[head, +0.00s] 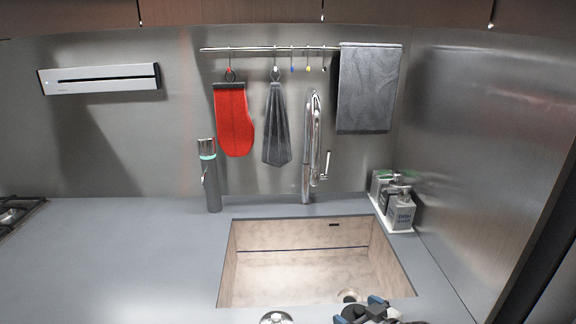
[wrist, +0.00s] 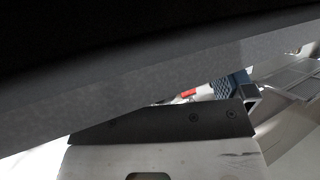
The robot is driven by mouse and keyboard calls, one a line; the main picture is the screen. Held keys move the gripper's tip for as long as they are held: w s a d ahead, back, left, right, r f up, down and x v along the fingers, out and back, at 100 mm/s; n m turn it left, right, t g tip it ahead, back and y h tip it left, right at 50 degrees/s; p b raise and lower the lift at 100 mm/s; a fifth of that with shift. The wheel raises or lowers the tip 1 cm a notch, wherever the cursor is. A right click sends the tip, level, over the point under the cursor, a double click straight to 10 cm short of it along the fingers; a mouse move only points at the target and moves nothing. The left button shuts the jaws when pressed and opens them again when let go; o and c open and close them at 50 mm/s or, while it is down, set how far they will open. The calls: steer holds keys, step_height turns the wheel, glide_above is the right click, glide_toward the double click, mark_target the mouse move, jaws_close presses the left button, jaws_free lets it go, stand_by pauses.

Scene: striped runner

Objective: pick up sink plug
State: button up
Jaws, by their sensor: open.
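A round, shiny metal piece that looks like the sink plug (head: 277,318) sits at the bottom edge of the head view, partly cut off, in front of the sink. My gripper (head: 368,312) shows at the lower right of the head view, to the right of the metal piece and apart from it, over the sink's front edge. It is open, with nothing seen in it; its lower part is cut off. In the wrist view, a blue ribbed part of my gripper (wrist: 235,85) shows, and the plug cannot be made out.
The beige sink (head: 290,270) has a round drain (head: 348,295) near its front right. A tall faucet (head: 307,150) and a dark bottle-like dispenser (head: 210,178) stand behind it. Soap bottles (head: 400,210) stand on a tray at right. The grey counter (head: 110,260) at left is clear.

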mark_target(360, 309)
stand_by(0.6)
steer(key=c, duration=0.8)
steer(key=shift+r, duration=0.15)
steer(key=shift+r, duration=4.85)
